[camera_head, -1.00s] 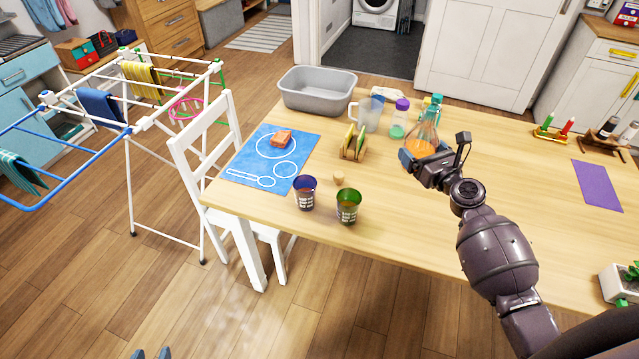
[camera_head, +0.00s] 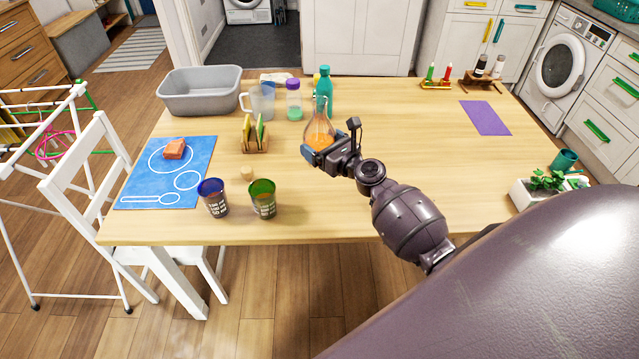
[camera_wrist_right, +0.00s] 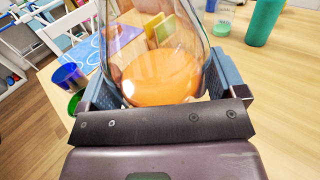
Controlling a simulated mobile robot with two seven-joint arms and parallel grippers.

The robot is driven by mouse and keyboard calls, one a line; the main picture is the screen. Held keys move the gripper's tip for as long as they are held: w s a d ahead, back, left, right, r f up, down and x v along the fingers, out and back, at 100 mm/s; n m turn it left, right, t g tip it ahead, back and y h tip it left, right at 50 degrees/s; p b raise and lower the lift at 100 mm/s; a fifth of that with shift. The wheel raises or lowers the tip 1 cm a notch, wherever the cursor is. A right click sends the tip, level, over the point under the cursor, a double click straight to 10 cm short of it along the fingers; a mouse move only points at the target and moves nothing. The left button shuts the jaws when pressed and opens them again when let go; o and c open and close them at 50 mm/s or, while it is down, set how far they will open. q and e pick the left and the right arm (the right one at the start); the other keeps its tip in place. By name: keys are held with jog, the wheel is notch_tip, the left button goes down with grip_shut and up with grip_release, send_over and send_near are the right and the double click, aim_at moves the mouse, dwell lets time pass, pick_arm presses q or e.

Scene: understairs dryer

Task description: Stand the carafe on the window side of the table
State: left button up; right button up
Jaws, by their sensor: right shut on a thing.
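The carafe (camera_head: 319,135) is clear glass with orange liquid in its lower part. It stands out over the middle of the table (camera_head: 350,205) in the head view. My right gripper (camera_head: 322,150) is shut around its body. In the right wrist view the carafe (camera_wrist_right: 160,72) fills the space between the two blue-grey fingers and looks roughly upright. I cannot tell whether its base touches the table. My left gripper is not in view. No window shows in these frames.
Behind the carafe stand a teal bottle (camera_head: 323,88), a purple-lidded bottle (camera_head: 294,100) and a clear jug (camera_head: 262,102). A toast rack (camera_head: 255,135), blue cup (camera_head: 212,197) and green cup (camera_head: 262,198) stand left. A purple mat (camera_head: 485,118) lies right; table between is clear.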

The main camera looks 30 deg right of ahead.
notch_tip(320, 180, down, 6)
jog(key=b, duration=0.3)
notch_tip(320, 180, down, 6)
jog(key=b, duration=0.4)
jog(key=shift+f, duration=0.15)
jog(key=shift+r, duration=0.2)
jog(key=shift+f, duration=0.2)
jog(key=o, duration=1.2)
jog(key=shift+f, duration=0.1)
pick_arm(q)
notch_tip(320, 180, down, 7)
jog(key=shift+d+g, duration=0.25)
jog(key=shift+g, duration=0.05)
